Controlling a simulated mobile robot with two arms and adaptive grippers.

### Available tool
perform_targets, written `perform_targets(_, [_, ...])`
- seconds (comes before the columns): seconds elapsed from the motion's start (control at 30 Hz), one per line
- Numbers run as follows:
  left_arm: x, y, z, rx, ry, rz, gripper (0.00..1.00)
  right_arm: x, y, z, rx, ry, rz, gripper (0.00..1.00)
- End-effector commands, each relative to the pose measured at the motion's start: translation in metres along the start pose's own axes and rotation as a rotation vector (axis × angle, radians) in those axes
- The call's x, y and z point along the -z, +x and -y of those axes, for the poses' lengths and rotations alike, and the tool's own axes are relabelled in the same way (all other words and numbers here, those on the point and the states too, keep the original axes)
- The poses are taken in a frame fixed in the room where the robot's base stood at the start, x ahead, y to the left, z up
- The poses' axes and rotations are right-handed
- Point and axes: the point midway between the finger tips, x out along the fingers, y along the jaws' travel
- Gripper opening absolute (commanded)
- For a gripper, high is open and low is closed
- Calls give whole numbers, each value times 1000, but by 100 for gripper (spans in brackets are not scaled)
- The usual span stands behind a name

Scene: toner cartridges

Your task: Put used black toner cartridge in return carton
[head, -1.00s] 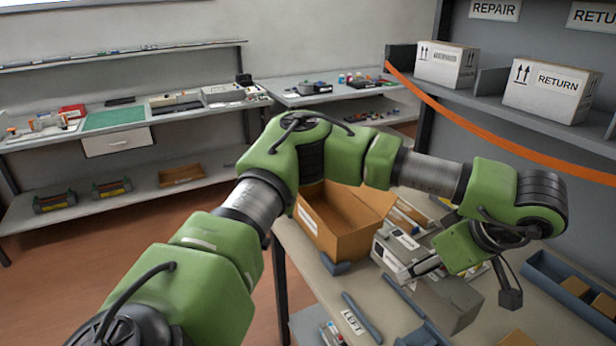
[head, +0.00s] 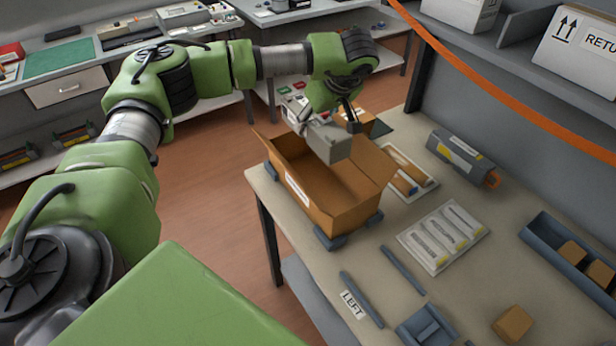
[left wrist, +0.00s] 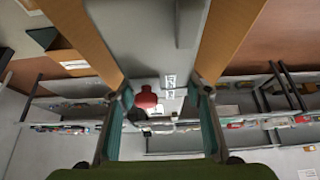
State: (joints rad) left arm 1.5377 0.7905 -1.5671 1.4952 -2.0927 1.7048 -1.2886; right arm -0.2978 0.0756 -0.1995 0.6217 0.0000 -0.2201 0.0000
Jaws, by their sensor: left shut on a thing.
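The return carton (head: 322,210) is an open brown box with raised flaps on the worktable, in the middle of the head view. My left gripper (head: 335,116) is above the carton and shut on a grey box-shaped toner cartridge (head: 332,145). The cartridge hangs over the carton's opening near its far side; I cannot tell whether its lower end is below the rim. In the left wrist view the grey cartridge (left wrist: 142,40) lies between the two fingers, with brown carton flaps (left wrist: 228,40) on both sides. My right gripper is not in view.
A dark grey cartridge with an orange end (head: 462,158) lies on the worktable to the right. A labelled tray (head: 443,236), blue-grey bars (head: 402,270) and a blue bin (head: 548,250) are nearer. An orange band (head: 480,97) crosses before the upper shelf.

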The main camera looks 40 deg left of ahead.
Motion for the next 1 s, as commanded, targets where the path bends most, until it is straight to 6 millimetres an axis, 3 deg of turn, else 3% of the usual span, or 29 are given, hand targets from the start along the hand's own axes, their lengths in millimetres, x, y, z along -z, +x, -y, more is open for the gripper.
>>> perform_targets(0.17, [-9,18,0,-2,2,0,8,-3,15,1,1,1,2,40])
perform_targets(0.7, [-66,117,0,-2,0,0,8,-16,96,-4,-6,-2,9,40])
perform_targets(1.0, [-77,137,0,-1,0,-1,8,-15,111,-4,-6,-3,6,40])
